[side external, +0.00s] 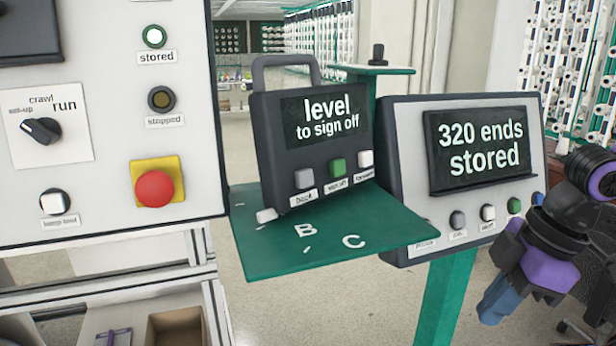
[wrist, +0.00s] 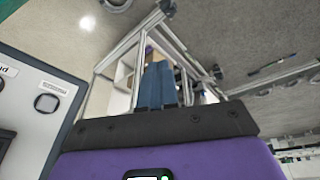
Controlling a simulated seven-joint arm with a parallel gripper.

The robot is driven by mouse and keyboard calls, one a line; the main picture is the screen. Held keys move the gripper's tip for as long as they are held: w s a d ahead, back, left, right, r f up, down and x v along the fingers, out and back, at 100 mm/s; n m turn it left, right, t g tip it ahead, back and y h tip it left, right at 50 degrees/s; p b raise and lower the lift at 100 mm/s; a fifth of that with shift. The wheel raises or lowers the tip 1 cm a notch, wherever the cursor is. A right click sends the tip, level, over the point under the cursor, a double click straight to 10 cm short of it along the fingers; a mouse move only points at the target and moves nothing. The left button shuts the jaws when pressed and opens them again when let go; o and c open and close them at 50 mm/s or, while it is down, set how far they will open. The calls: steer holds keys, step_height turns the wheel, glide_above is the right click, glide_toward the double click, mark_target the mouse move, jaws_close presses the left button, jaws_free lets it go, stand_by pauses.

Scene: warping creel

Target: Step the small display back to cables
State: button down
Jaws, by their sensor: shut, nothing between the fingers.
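A dark handled box with a small display (side external: 327,117) reads "level to sign off". Below its screen are a grey button (side external: 303,178) labelled "back", a green button (side external: 337,167) labelled "sign off" and a white button (side external: 366,159) whose label is hard to read. The box stands on a green shelf (side external: 270,256) marked B and C. My gripper (side external: 492,307) is at the lower right, apart from the box and pointing down. In the wrist view its blue fingers (wrist: 157,86) are together and empty.
A second display (side external: 481,150) on a green post reads "320 ends stored", with several buttons below; my gripper is near its right side. Open floor shows behind.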

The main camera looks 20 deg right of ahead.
mark_target(304, 179)
steer(key=w+a+r+t+y, duration=0.1)
steer(key=w+a+r, duration=0.2)
steer(key=a+r, duration=0.3)
steer(key=w+a+r+m+t+y, duration=0.1)
steer(key=w+a+r+t, duration=0.1)
steer(key=w+a+r, duration=0.2)
steer(key=a+r, duration=0.3)
steer(key=r, duration=0.2)
steer(key=shift+w+a+r+y, duration=0.25)
steer(key=shift+w+a+y, duration=0.05)
steer(key=shift+y, duration=0.1)
steer(key=shift+w+a+f, duration=0.25)
steer(key=shift+w+a, duration=0.25)
steer(key=shift+w, duration=0.85)
steer(key=shift+w+a+f, duration=0.3)
steer(key=shift+w+a, duration=0.15)
steer(key=shift+w, duration=0.95)
steer(key=shift+w+a+f, duration=0.25)
steer(key=shift+w+a, duration=0.25)
steer(key=shift+w, duration=0.85)
steer(key=shift+w, duration=0.1)
steer(key=shift+w+a+f, duration=0.1)
steer(key=shift+w+a, duration=0.05)
steer(key=shift+w, duration=0.15)
